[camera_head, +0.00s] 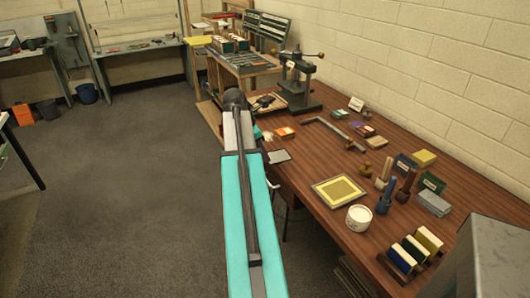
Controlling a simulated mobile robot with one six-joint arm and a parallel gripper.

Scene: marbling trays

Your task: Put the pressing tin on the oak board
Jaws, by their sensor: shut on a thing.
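My arm reaches away from the camera, and its dark end joint hides part of the far bench. My gripper (263,103) shows small and dark just right of that joint, at the far left end of the brown table. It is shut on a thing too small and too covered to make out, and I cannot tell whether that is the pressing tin. A pale wooden board (279,103) lies just right of my gripper, partly covered; it may be the oak board. I cannot tell whether the held thing touches it.
A dark press (298,85) stands right behind the pale board. The brown table (318,185) also holds a grey angled bar (333,134), a yellow framed panel (340,190), a white tub (359,217), stamps and small boxes. A wall bounds the right.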

